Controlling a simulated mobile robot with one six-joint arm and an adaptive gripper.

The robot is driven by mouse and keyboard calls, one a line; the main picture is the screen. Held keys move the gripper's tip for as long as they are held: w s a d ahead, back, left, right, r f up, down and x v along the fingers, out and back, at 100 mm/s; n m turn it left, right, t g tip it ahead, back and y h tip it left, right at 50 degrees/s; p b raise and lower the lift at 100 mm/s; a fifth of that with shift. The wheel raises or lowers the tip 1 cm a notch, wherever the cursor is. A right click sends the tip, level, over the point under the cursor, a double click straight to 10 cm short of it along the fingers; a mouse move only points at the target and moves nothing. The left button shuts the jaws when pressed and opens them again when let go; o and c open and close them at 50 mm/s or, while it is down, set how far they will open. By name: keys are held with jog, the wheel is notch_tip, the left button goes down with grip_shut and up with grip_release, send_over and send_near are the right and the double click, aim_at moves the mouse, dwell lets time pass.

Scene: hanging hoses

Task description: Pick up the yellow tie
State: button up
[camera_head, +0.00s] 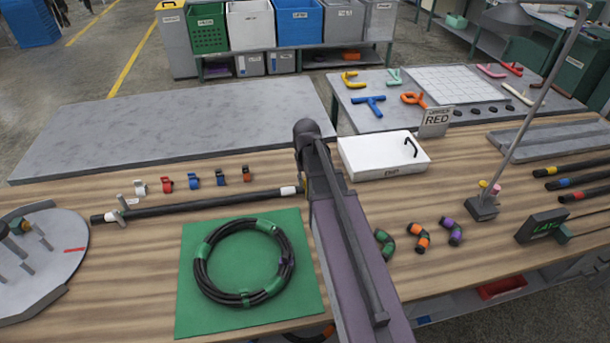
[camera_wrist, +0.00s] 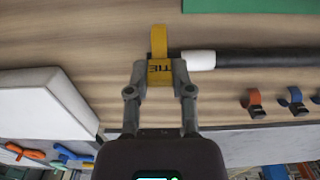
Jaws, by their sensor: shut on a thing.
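The yellow tie (camera_wrist: 159,42) is in the wrist view, a flat strap with a block marked "TIE". My gripper (camera_wrist: 159,73) is shut on its block, one finger on each side. The strap points away from my gripper, beside the white end of a black hose (camera_wrist: 250,56). I cannot tell whether the tie touches the table.
A row of other ties (camera_head: 193,181) lies left of my arm, behind the black hose. A coiled hose (camera_head: 245,262) lies on a green mat (camera_head: 190,318) in front. A white box (camera_head: 370,172) stands right of my arm, with several short hose pieces (camera_head: 420,237) nearer.

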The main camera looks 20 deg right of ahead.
dwell(0.5)
jog(key=shift+o, duration=0.5)
grip_shut()
dwell(0.4)
jog(key=shift+r, duration=0.1)
notch_tip(320, 180, up, 18)
jog(key=p, duration=1.7)
jog(key=shift+f+p, duration=0.25)
jog(key=shift+p, duration=0.15)
jog(key=shift+s, duration=0.15)
